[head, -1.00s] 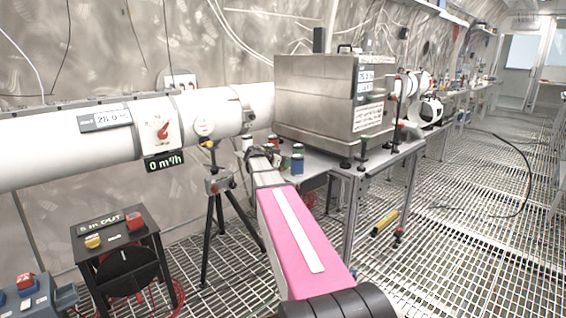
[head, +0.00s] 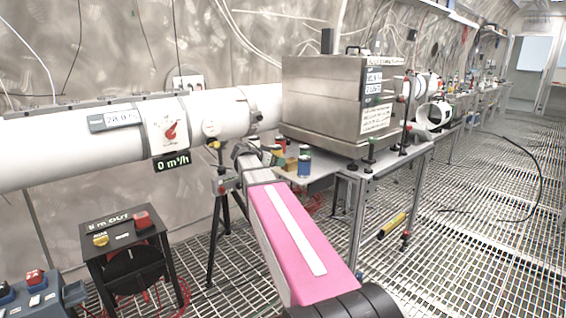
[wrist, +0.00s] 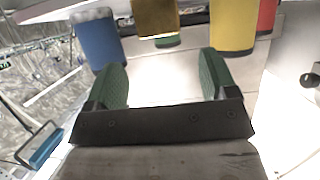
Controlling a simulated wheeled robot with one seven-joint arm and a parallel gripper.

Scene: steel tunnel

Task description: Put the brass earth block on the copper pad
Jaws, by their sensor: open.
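The brass block (wrist: 157,18) shows at the top of the wrist view, cut off by the frame edge, beyond my fingertips. In the head view it is a small brown-gold shape (head: 291,165) on the bench corner, beside a blue cylinder (head: 304,167). My gripper (wrist: 160,72) is open, its two green fingers apart with nothing between them. The block is ahead of the fingers, apart from them. In the head view my arm reaches to the bench corner and mostly hides the gripper. I cannot make out the copper pad in either view.
The blue cylinder (wrist: 98,38) is left of the block in the wrist view; yellow (wrist: 234,25) and red (wrist: 267,15) cylinders are right. A green piece (wrist: 167,41) shows behind the block. A large steel box (head: 325,100) stands on the bench, with a white pipe (head: 60,140) to the left.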

